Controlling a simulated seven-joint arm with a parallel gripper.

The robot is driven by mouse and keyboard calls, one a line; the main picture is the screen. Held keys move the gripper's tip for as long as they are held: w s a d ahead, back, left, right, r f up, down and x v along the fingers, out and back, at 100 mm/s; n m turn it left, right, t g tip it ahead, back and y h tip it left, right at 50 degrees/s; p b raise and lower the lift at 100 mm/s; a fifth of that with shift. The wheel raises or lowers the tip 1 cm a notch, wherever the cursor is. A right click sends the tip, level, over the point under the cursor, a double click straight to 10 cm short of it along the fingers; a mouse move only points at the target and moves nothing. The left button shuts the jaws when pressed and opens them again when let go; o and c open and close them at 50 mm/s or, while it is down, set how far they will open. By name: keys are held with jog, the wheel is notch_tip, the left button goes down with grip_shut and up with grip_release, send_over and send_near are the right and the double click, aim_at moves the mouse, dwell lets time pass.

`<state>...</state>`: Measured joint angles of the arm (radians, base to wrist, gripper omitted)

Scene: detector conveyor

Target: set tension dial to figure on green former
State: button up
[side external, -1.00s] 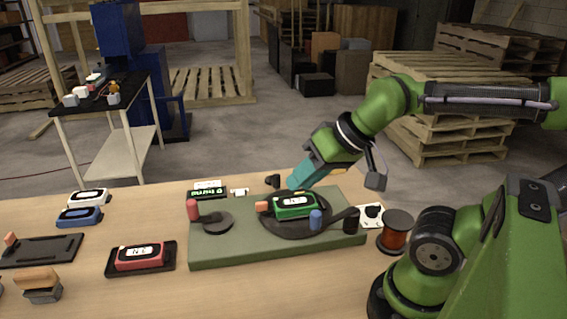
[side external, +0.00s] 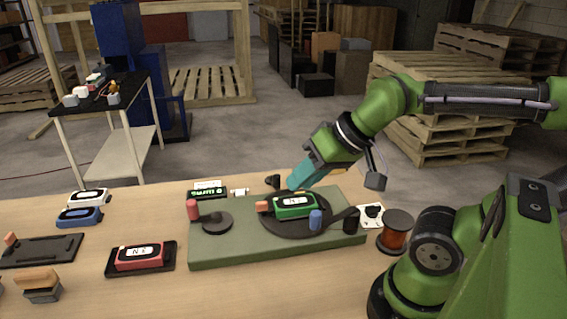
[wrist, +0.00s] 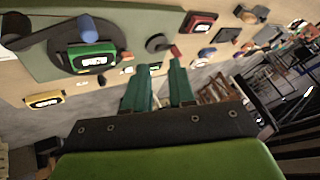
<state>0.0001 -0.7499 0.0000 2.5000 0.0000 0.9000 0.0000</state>
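The green former (side external: 296,206), a green block with a white label, lies on a dark round turntable (side external: 270,226) on the green base. It also shows in the wrist view (wrist: 92,57); the figure on its label is too small to read surely. A white plate with a dark round mark (side external: 371,215) lies at the base's right end and may be the tension dial; I cannot tell. A small black knob (side external: 272,181) stands behind the base. My gripper (side external: 291,185) hangs above the back edge of the base, behind the green former. In the wrist view its teal fingers (wrist: 158,78) are apart and empty.
A red block (side external: 140,256) sits in a black tray left of the base. White (side external: 88,198) and blue (side external: 79,216) blocks lie further left. A copper spool (side external: 395,232) stands at the right. A blue post (side external: 316,220) and a red handle (side external: 193,210) rise from the base.

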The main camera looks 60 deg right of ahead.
dwell(0.3)
jog(key=o, duration=0.3)
jog(key=shift+d+f, duration=0.2)
jog(key=shift+d, duration=0.1)
jog(key=n+g+h, duration=0.5)
jog(key=n+g, duration=0.6)
jog(key=n, duration=0.2)
send_near(373, 206)
jog(key=shift+t, duration=0.3)
jog(key=x, duration=0.8)
jog(key=shift+s+d+f, duration=0.1)
jog(key=shift+s+f, duration=0.2)
jog(key=shift+s, duration=0.05)
